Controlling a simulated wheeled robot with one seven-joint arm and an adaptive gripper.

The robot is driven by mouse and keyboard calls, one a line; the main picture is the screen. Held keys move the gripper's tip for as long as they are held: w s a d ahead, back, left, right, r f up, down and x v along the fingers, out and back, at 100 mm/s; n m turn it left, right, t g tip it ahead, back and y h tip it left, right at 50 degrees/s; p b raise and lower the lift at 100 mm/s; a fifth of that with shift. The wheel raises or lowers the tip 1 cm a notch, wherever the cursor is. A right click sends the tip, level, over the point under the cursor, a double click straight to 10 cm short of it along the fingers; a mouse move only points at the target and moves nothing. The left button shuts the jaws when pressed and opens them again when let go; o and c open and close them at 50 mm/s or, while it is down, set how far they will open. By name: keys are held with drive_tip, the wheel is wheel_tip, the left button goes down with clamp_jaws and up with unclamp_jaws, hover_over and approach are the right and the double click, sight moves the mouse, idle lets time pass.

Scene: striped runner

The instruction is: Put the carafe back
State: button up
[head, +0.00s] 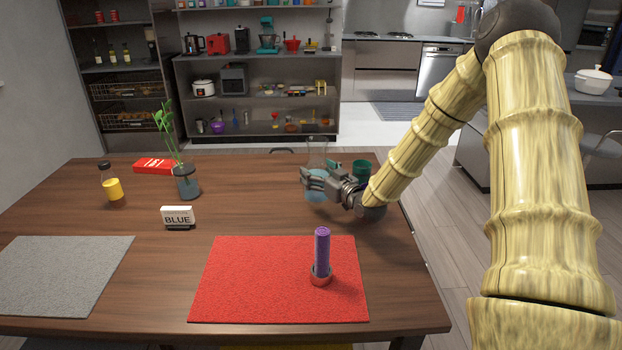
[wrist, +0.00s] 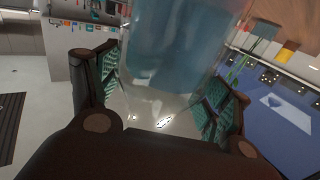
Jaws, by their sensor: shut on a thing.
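The carafe (head: 316,194) is clear glass with blue liquid in its lower part. It looks upright at the far right part of the table, and I cannot tell whether its base touches the wood. My gripper (head: 315,178) is shut around its middle, coming from the right. In the wrist view the carafe (wrist: 180,55) fills the space between the two green-padded fingers of my gripper (wrist: 160,105). The fingers hide part of the glass in the head view.
A teal cup (head: 361,169) stands just right of the carafe. A plant vase (head: 186,183), a BLUE sign (head: 178,216), a red box (head: 156,166) and a yellow bottle (head: 112,188) stand left. A purple cylinder (head: 322,250) stands on the red mat (head: 240,280). The grey mat (head: 65,275) is bare.

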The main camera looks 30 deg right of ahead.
drive_tip(key=w, duration=0.4)
drive_tip(key=shift+f, duration=1.9)
drive_tip(key=o, duration=1.7)
drive_tip(key=shift+s+f, duration=0.1)
drive_tip(key=shift+f, duration=0.05)
drive_tip(key=s, duration=0.7)
drive_tip(key=shift+s+d, duration=0.15)
drive_tip(key=shift+s, duration=0.1)
